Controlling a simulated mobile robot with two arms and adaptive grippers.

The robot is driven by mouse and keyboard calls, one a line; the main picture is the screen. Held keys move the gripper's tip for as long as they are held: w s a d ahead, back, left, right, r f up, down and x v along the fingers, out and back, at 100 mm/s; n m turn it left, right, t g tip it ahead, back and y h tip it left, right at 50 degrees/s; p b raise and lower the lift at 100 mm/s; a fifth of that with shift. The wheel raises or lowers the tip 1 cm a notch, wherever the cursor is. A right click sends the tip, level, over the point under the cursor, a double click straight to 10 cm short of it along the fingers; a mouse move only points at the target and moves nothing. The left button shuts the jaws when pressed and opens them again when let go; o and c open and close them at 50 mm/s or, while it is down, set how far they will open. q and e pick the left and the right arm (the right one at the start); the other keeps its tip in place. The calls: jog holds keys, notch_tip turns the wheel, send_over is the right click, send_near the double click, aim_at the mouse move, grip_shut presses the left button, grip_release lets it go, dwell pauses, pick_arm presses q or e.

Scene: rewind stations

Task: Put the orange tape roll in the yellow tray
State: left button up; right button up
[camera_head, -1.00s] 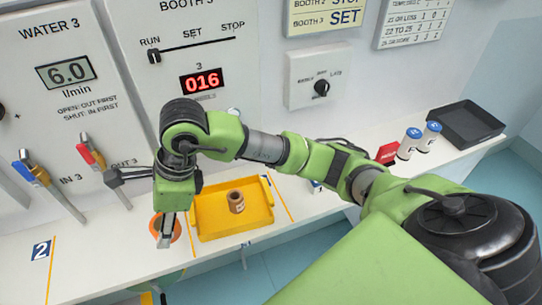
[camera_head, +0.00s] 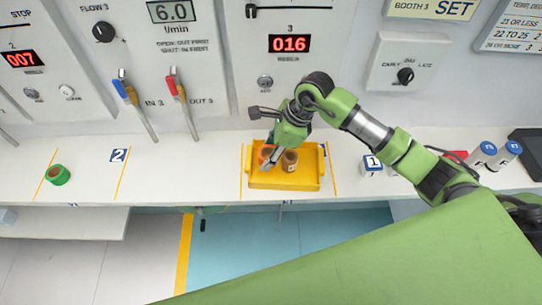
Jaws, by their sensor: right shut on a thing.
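The orange tape roll (camera_head: 266,153) shows over the left part of the yellow tray (camera_head: 285,180), partly hidden by my right gripper. My right gripper (camera_head: 268,158) is shut on the orange roll. I cannot tell whether the roll touches the tray floor. A brown roll (camera_head: 289,161) stands upright in the tray, just right of the gripper. My left gripper does not show.
A green tape roll (camera_head: 57,175) lies on the white counter (camera_head: 180,170) at the left. White bottles with blue caps (camera_head: 485,153) and a dark tray (camera_head: 528,152) stand at the right. Hose levers (camera_head: 180,95) stick out of the wall panel.

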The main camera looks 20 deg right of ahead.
jog(key=shift+w+d+f, duration=0.1)
jog(key=shift+d+f, duration=0.2)
notch_tip(320, 180, down, 3)
jog(key=shift+d+f+p, duration=0.1)
jog(key=shift+d+p, duration=0.05)
jog(key=shift+p, duration=0.9)
jog(key=shift+f, duration=0.1)
jog(key=shift+f, duration=0.15)
jog(key=o, duration=0.7)
jog(key=shift+f+b, duration=0.1)
jog(key=shift+b, duration=0.2)
jog(key=shift+c, duration=0.2)
jog(key=o, duration=0.4)
jog(key=shift+o, duration=0.2)
